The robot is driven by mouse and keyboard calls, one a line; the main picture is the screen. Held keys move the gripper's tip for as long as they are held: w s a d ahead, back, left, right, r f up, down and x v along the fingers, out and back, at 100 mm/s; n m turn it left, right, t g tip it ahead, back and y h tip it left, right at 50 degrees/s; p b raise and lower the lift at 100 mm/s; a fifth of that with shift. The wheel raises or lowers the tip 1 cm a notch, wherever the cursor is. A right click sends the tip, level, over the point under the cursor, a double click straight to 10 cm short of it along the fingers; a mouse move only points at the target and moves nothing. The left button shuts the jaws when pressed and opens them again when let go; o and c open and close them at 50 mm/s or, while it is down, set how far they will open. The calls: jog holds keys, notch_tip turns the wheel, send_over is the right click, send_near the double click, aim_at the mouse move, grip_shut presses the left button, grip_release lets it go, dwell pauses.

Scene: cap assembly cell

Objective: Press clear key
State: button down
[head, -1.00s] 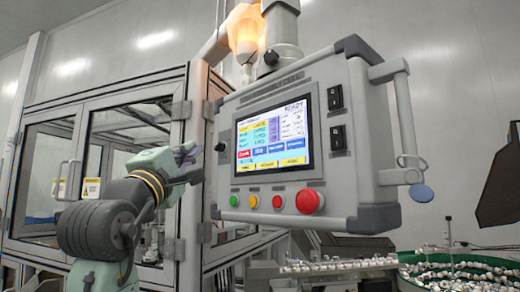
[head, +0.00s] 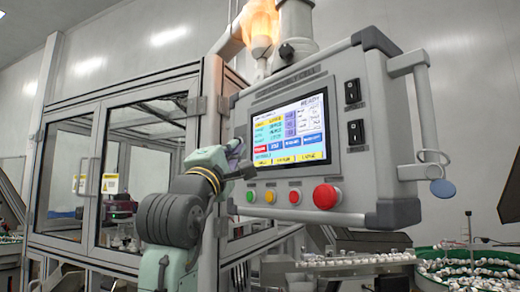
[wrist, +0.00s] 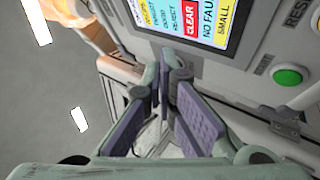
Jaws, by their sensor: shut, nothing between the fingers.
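The control panel's lit screen (head: 290,125) shows coloured keys. The red CLEAR key (wrist: 190,22) is readable in the wrist view, where the screen appears turned on its side. In the head view a red key (head: 261,149) sits at the screen's lower left. My gripper (head: 243,168) is just left of the panel near the screen's lower left corner. In the wrist view my gripper (wrist: 166,72) has its fingertips together, empty, below the CLEAR key in the picture. A gap to the key shows there; contact with the panel cannot be made out.
Below the screen are a green button (head: 250,196), a yellow button (head: 270,196) and a red mushroom button (head: 326,196). Black switches (head: 353,92) sit to the right. A glass-doored cabinet (head: 140,160) stands left. A green bowl of small parts (head: 470,270) is at lower right.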

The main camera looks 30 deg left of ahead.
aim_at(253, 143)
jog(key=shift+w+d, duration=0.25)
jog(key=shift+w, duration=0.35)
jog(key=shift+w+d, duration=0.25)
jog(key=shift+w, duration=0.35)
jog(key=shift+w, duration=0.1)
dwell(0.5)
jog(key=shift+w+d, duration=0.2)
jog(key=shift+w, duration=0.1)
jog(key=shift+w+d, duration=0.1)
jog(key=shift+w, duration=0.15)
dwell(0.6)
jog(key=shift+s+a, duration=0.25)
jog(key=shift+s, duration=0.4)
jog(key=shift+s, duration=0.1)
jog(key=s, duration=0.1)
jog(key=s+a, duration=0.1)
jog(key=s, duration=0.1)
jog(key=s+a, duration=0.1)
jog(key=shift+s, duration=0.2)
dwell(0.4)
